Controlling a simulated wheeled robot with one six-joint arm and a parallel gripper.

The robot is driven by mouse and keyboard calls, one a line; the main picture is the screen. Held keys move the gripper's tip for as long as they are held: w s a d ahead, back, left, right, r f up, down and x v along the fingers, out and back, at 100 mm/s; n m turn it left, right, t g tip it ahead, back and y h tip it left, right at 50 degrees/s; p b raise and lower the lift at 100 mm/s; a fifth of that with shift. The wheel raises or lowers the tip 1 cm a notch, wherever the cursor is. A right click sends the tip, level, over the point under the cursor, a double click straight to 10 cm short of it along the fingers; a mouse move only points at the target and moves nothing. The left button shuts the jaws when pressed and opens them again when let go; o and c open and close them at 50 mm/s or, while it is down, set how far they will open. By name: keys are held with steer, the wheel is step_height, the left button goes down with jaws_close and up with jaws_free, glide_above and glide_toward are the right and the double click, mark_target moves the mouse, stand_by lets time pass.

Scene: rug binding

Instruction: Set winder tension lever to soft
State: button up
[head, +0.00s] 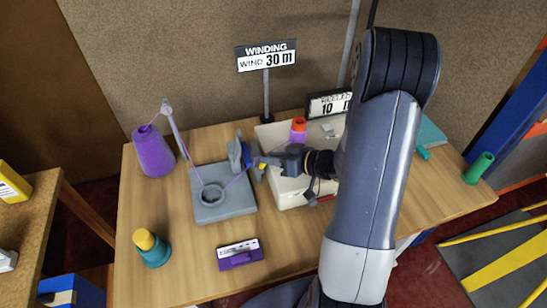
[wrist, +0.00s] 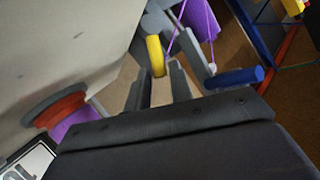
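The winder is a beige box (head: 290,190) with grey parts at its left side, including a blue crank handle (head: 246,155). The handle also shows in the wrist view (wrist: 235,78). A small yellow-tipped lever (head: 262,166) sticks out by the crank. In the wrist view the yellow lever (wrist: 155,55) lies just beyond and partly between my fingertips. My gripper (wrist: 158,78) is open, its two dark fingers apart with a gap between them. In the head view my gripper (head: 264,161) reaches leftward over the box to the lever. No soft marking is readable.
Purple yarn runs from a purple cone (head: 154,152) over a thin guide arm and a grey plate (head: 222,206) to the winder. The table's front is mostly clear.

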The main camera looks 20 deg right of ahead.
jaws_close()
steer(key=shift+a+r+n+h+p, duration=0.4)
steer(key=shift+a+r+h+p, duration=0.15)
steer(key=shift+p, duration=0.55)
steer(key=shift+a+n+g+h+p, duration=0.55)
steer(key=shift+a+n+h, duration=0.2)
steer(key=shift+h, duration=0.4)
steer(key=shift+o, duration=1.8)
jaws_free()
steer(key=p+v, duration=0.2)
steer(key=v, duration=0.8)
steer(key=shift+s+d+r, duration=0.15)
steer(key=shift+s+r, duration=0.1)
steer(key=shift+s, duration=0.05)
